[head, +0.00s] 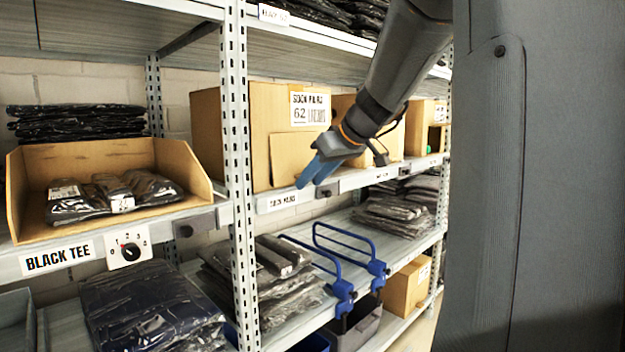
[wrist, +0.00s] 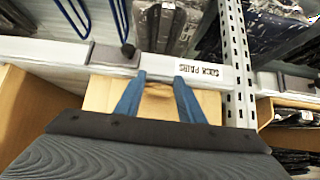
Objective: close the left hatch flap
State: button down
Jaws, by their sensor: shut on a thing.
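A cardboard box (head: 262,110) labelled as sock pairs stands on the middle shelf, just right of the upright. A plain cardboard flap (head: 286,160) stands upright at its front; I take this as the left hatch flap. In the wrist view, the cardboard (wrist: 207,100) spreads below the shelf edge. My gripper (head: 311,180) has blue fingers and is at the flap's lower right. In the wrist view, my gripper (wrist: 160,82) has its fingers apart with a cardboard piece between them, and is shut on it. The fingers hide part of the flap.
A metal upright (head: 238,170) stands left of the box. Left of it, an open cardboard bin (head: 90,157) holds bagged black tees. More boxes stand along the shelf to the right. Blue hoop rails (head: 345,290) rise from the shelf below, among bagged garments.

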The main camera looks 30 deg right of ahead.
jog(key=shift+s+f, duration=0.1)
jog(key=shift+f, duration=0.25)
jog(key=c, duration=1.2)
grip_release()
jog(key=shift+o, duration=0.2)
jog(key=shift+r, duration=0.2)
jog(key=shift+w+d+r, duration=0.1)
jog(key=shift+w+r, duration=0.1)
jog(key=shift+r, duration=0.1)
jog(key=v, duration=0.7)
jog(key=shift+s+p, duration=0.35)
jog(key=shift+s, duration=0.05)
jog(key=shift+f, duration=0.1)
jog(key=shift+c, duration=0.2)
